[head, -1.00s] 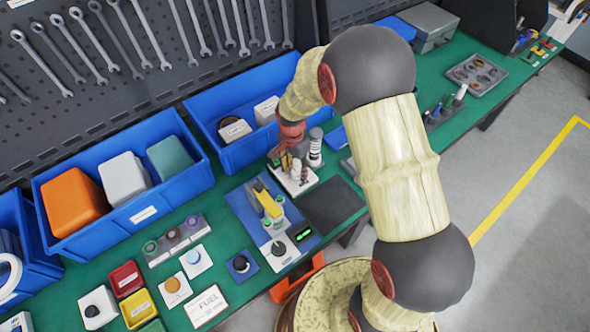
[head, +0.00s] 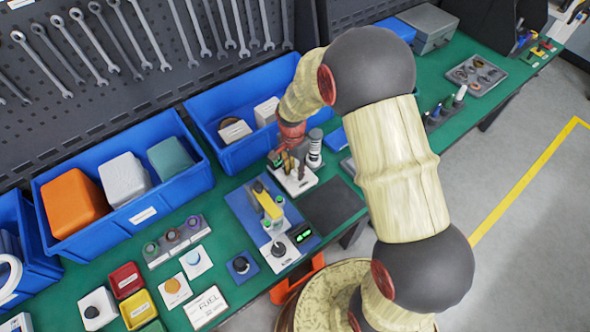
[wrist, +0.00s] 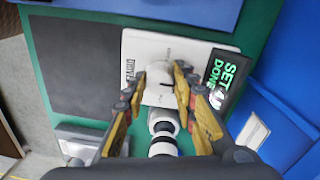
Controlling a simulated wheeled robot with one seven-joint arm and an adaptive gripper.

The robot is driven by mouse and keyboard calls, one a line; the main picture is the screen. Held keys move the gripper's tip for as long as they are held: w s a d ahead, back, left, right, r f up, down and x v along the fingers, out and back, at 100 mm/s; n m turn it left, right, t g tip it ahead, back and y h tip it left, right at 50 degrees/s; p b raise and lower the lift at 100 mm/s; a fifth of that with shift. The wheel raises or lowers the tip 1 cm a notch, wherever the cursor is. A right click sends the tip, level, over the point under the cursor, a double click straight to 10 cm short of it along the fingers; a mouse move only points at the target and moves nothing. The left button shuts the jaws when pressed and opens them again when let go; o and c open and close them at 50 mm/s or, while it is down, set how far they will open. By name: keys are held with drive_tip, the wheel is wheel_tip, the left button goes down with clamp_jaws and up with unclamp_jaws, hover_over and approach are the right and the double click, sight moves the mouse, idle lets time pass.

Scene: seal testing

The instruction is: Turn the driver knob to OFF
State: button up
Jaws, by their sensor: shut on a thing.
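The driver unit is a white plate (head: 301,184), lettered partly "DRIVE" in the wrist view (wrist: 133,45). My gripper (head: 290,172) is down over this plate in the head view. In the wrist view, my gripper (wrist: 162,78) has its yellow-and-grey fingers on both sides of a pale knob (wrist: 160,90) and is shut on it. The fingers and camera angle hide much of the knob, and I cannot read its pointer position. A dark display (wrist: 226,78) beside the plate shows green "SET DONE" text.
A grey-white cylinder (head: 315,150) stands close beside my gripper. A blue test fixture (head: 242,205) with a yellow part and another knob stands to the lower left. Blue bins (head: 215,140) stand behind. A dark mat (head: 333,203) lies flat at the front.

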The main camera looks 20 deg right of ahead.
sight(294, 172)
drive_tip(key=shift+n, duration=0.3)
drive_tip(key=n+p, duration=0.1)
drive_tip(key=n, duration=0.2)
drive_tip(key=shift+r+p, duration=0.1)
drive_tip(key=shift+p, duration=0.2)
drive_tip(key=shift+s+n+p, duration=0.1)
drive_tip(key=shift+n+p, duration=0.4)
drive_tip(key=shift+n, duration=1.6)
drive_tip(key=o, duration=1.1)
drive_tip(key=shift+o, duration=0.3)
wheel_tip(294, 172, up, 12)
drive_tip(key=shift+a, duration=0.2)
